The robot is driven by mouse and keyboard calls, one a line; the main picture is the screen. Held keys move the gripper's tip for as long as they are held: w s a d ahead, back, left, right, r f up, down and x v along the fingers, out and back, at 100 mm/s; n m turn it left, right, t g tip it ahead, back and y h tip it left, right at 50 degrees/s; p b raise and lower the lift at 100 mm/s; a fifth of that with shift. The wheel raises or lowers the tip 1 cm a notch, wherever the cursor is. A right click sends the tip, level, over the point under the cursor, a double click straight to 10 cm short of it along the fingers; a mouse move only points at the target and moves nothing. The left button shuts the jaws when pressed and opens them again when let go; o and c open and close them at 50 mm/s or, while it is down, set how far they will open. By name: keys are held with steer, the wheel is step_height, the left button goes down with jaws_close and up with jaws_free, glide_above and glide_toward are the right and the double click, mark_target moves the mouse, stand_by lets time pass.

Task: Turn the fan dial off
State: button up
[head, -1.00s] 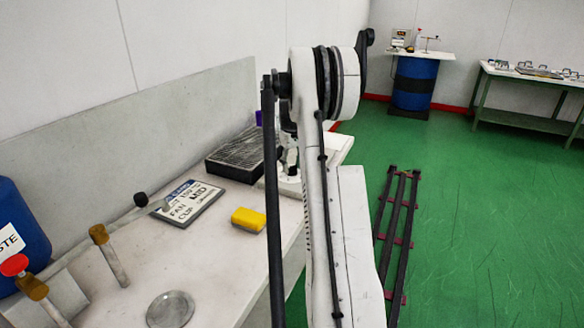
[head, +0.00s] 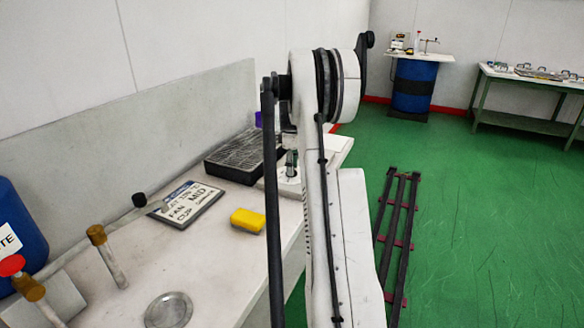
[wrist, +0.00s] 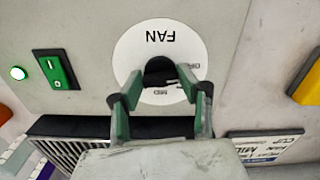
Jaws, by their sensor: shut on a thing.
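The fan dial's black knob (wrist: 158,67) sits in the middle of a round white label (wrist: 130,50) marked FAN, which reads upside down in the wrist view. The word MID shows on the label below the knob; other markings are partly covered. My gripper (wrist: 161,78) is shut on the knob, with a green-padded finger at each side. Which setting the knob points to cannot be told. In the head view my own arm hides most of the knob area.
A black grille tray (head: 238,158), a sign board (head: 187,204) and a yellow block (head: 248,220) lie nearby on the bench. A stand with clamps (head: 105,255) is at front left.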

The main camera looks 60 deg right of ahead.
stand_by(0.5)
steer(key=o, duration=1.1)
steer(key=shift+o, duration=0.2)
step_height(320, 180, up, 12)
steer(key=shift+r, duration=0.1)
